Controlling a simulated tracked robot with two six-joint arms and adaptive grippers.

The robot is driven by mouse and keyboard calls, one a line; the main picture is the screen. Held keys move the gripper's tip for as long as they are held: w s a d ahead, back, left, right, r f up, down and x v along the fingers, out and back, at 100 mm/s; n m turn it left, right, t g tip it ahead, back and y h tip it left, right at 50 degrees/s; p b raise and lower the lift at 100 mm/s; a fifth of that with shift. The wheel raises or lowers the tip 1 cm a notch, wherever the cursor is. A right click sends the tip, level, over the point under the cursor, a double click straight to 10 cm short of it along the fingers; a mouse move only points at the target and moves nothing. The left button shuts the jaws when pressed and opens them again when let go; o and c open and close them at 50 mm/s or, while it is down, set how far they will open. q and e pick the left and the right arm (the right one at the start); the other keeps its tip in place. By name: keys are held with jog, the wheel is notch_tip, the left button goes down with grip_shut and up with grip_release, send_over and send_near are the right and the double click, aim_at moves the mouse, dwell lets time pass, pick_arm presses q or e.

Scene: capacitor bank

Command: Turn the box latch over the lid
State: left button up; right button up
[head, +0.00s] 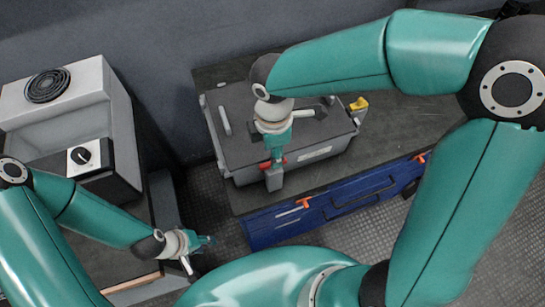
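A grey box (240,145) with a dark lid stands on the dark bench; its lid looks shut. At the box's front edge is a small red part (265,164) with a grey block (273,181) below it, seemingly the latch. My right gripper (275,158) points down over the front of the lid, its fingertips at the red part. Whether they touch or grip it I cannot tell. My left gripper (210,242) is low at the left, well away from the box; its fingers are too small to read.
A blue case (345,202) with orange catches lies along the bench's front. A yellow item (358,104) is at the box's right end. A grey machine (65,120) with a black knob stands at the left. Textured floor (205,200) shows between machine and bench.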

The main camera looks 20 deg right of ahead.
jog(key=shift+f, duration=2)
jog(key=shift+c, duration=0.3)
grip_shut()
